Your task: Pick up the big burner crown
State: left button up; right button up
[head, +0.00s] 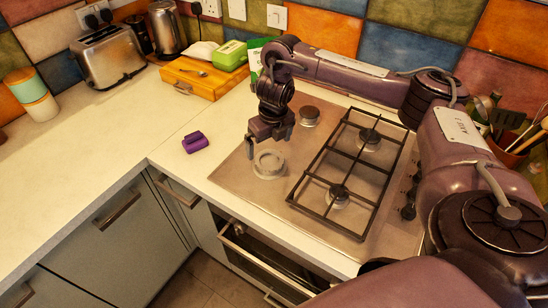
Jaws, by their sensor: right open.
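The big burner crown (269,163) appears to be the pale grey ring at the front left of the steel hob (240,176). It lies flat, with no dark cap on it. My right gripper (270,144) points down just above and behind the ring, with its fingers apart and nothing between them. A small gap seems to show between the fingertips and the ring, but I cannot tell the exact height. My left gripper is not in view.
A black pan support (326,181) covers the hob's right burners. A capped burner (309,116) sits behind the ring. A purple object (195,142) lies on the worktop (150,130) to the left. A wooden box (205,80) and toaster (107,56) stand at the back.

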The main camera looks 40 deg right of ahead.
aim_at(269, 161)
jog(key=f, duration=0.3)
jog(key=shift+s+a+f+b, duration=0.2)
jog(key=shift+s+b, duration=0.1)
jog(key=shift+b, duration=0.1)
jog(key=shift+w+d+f, duration=0.1)
jog(key=shift+d+f, duration=0.05)
jog(key=shift+f, duration=0.35)
jog(key=shift+d+f, duration=0.15)
jog(key=shift+f, duration=0.35)
jog(key=shift+w+a+f, duration=0.1)
jog(key=shift+c, duration=1.4)
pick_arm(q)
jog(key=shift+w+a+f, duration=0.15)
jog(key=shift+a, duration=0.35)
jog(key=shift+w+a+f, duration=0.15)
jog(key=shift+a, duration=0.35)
pick_arm(e)
jog(key=c, duration=0.8)
